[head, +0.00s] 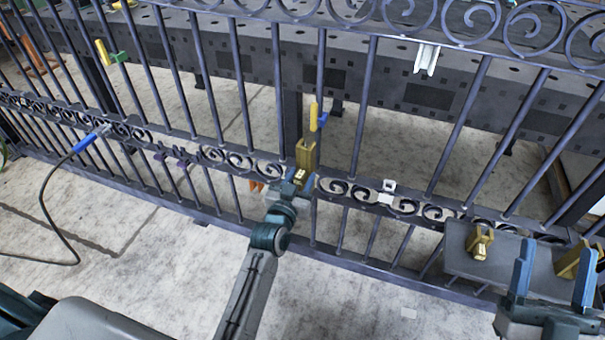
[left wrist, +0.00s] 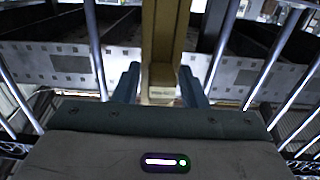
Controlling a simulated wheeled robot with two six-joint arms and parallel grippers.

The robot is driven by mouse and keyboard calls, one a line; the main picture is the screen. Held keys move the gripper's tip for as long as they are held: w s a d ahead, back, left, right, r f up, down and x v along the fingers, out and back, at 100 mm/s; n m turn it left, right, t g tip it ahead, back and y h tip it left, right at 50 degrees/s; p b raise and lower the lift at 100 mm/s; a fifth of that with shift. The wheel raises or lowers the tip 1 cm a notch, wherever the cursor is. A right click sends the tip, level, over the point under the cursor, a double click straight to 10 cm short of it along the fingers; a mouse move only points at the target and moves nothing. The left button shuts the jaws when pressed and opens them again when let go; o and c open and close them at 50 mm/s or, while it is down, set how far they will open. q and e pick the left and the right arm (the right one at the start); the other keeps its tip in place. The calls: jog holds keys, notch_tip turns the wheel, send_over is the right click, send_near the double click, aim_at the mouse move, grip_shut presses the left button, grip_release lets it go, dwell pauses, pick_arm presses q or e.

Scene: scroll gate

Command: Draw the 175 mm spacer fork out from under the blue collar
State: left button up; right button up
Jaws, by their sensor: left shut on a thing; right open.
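The blue collar (head: 322,119) sits on a bar of the gate, beside a yellow piece. Just below it is a gold spacer fork (head: 306,153), upright along the same bar. My left gripper (head: 298,177) is shut on the fork's lower part. In the left wrist view the gold fork (left wrist: 162,78) stands between the two blue fingers of my left gripper (left wrist: 160,88) and runs up out of the picture. The fork's size marking cannot be read. My right gripper (head: 557,248) is open and empty at the lower right.
A grey shelf (head: 455,255) at the right holds another gold piece (head: 480,242); one more gold piece (head: 570,262) is near my right gripper. A white clip (head: 388,190) is on the scroll band. A blue-handled tool (head: 85,143) with a cable touches the gate at left. Bars stand on both sides.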

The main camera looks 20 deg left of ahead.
pick_arm(q)
jog(key=shift+s+a+r, duration=0.1)
jog(key=shift+s, duration=2.7)
